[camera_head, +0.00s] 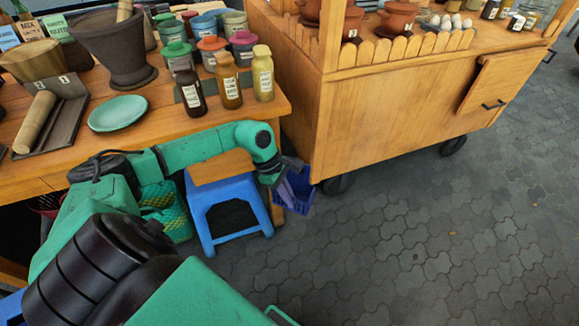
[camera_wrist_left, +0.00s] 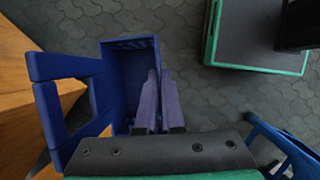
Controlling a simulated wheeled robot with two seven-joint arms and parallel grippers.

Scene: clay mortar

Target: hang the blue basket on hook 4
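The blue basket (camera_head: 297,194) is low between the blue stool and the cart in the head view, partly behind my left gripper (camera_head: 285,184). In the left wrist view the basket (camera_wrist_left: 127,78) opens toward the camera. A blue frame that looks like its handle reaches left. The purple fingers of my left gripper (camera_wrist_left: 159,100) are close together on either side of the basket's right wall and appear shut on it. I cannot tell whether the basket clears the floor. Hook 4 is not visible. My right gripper is not in view.
A wooden cart (camera_head: 400,105) stands right of the basket. A table (camera_head: 90,165) with bottles, jars and a mortar is at the left. A blue stool (camera_head: 230,212) and a green basket (camera_head: 165,208) stand near it. The paved floor (camera_head: 440,240) at the right is clear.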

